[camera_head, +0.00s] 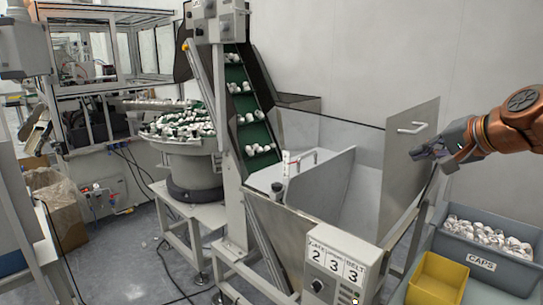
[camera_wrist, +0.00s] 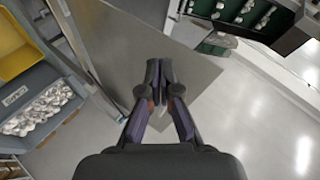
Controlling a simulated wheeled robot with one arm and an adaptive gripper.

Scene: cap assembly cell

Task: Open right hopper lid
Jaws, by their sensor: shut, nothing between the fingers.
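The right hopper lid (camera_head: 408,165) is a flat grey metal plate with a pale bar handle (camera_head: 412,128) near its top. It stands upright at the right side of the hopper (camera_head: 362,205), and the hopper's mouth shows uncovered beside it. My gripper (camera_head: 420,153) is shut and empty, close to the lid's right edge and a little below handle height. I cannot tell whether it touches the lid. In the wrist view the closed fingertips (camera_wrist: 158,66) lie in front of a grey plate (camera_wrist: 196,88), which seems to be the lid. The handle is not visible there.
Another grey panel (camera_head: 318,190) stands tilted at the hopper's left. A grey bin of caps (camera_head: 490,238) and a yellow bin (camera_head: 437,280) sit below my arm at right. A green cleated conveyor (camera_head: 255,135) rises behind. A numbered box (camera_head: 335,268) is at front.

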